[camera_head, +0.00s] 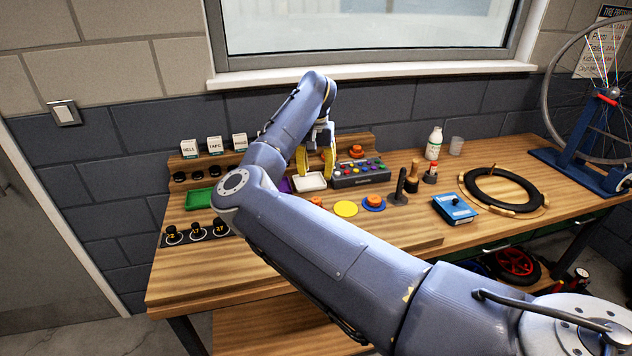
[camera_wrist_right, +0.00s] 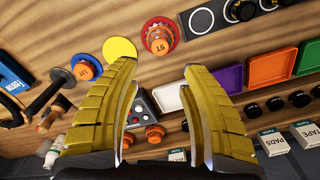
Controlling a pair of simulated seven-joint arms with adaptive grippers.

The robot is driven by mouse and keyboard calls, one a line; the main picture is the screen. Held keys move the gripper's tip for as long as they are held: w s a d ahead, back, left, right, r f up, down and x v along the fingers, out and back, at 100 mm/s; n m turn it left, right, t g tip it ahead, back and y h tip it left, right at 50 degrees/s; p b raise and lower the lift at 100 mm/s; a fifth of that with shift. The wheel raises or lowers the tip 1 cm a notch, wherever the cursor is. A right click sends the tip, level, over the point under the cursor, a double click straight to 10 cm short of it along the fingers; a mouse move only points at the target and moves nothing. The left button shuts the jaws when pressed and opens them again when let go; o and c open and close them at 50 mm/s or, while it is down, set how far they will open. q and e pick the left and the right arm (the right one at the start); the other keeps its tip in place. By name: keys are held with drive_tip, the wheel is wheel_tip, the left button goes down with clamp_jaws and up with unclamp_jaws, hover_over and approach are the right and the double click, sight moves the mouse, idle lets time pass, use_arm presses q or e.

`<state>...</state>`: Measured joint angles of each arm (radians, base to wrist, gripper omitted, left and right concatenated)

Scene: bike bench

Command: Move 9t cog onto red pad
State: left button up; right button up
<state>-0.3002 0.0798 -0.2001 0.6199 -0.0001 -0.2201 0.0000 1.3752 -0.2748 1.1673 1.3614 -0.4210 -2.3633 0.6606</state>
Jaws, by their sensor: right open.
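An orange cog (camera_wrist_right: 158,39), whose small label looks like 9T, sits on the red pad (camera_wrist_right: 173,24) in the right wrist view. In the head view its orange top (camera_head: 316,200) shows just behind my arm, which hides most of the red pad. A second orange cog (camera_wrist_right: 85,71) sits on a blue pad (camera_head: 374,208); its label is too small to read surely. The yellow pad (camera_head: 346,209) is empty. My right gripper (camera_head: 316,174) is open and empty, near the white tray and button box, behind the pads. My left gripper is not in view.
A white tray (camera_head: 310,182), a green tray (camera_head: 199,199) and a grey button box (camera_head: 360,175) stand at the back. Black numbered knobs (camera_head: 196,231) are at left. A dark upright tool (camera_head: 399,190), blue box (camera_head: 454,208) and tyre (camera_head: 503,189) are right.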

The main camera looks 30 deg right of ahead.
drive_tip(key=shift+r, duration=0.65)
